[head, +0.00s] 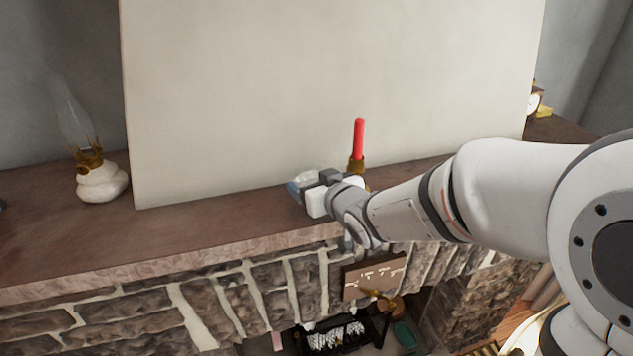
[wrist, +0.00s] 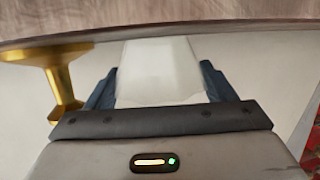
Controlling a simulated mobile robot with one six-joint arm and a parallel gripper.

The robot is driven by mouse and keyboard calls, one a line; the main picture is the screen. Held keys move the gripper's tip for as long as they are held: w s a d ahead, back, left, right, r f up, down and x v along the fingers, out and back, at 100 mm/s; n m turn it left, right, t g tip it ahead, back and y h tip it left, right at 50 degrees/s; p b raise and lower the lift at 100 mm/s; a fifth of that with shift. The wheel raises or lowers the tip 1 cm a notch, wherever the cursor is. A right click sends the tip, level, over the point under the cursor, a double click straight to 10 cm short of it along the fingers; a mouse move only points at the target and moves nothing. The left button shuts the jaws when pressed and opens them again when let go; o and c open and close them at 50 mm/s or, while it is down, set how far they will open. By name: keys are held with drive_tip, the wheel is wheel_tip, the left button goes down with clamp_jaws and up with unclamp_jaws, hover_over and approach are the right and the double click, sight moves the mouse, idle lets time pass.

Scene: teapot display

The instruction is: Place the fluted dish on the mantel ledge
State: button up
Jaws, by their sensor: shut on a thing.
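The fluted dish shows as a pale, whitish piece (wrist: 158,72) between the two dark blue fingers of my gripper (wrist: 160,84) in the wrist view. My gripper is shut on it. In the head view my gripper (head: 304,184) is over the mantel ledge (head: 200,232), just left of the candle, and only a small pale part of the dish (head: 307,176) shows beyond it. The flutes cannot be made out. The gripper hides the dish's underside, so I cannot tell whether it touches the ledge.
A red candle (head: 358,138) in a brass holder (head: 357,164) stands close to the right of my gripper; the holder also shows in the wrist view (wrist: 62,80). A large blank panel (head: 300,90) stands behind. A glass-chimney lamp (head: 100,182) is at left. The ledge between is clear.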

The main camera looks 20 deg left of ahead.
drive_tip(key=shift+f, duration=0.15)
drive_tip(key=o, duration=0.8)
drive_tip(key=shift+r, duration=0.3)
drive_tip(key=v, duration=1.2)
drive_tip(key=shift+f, duration=0.15)
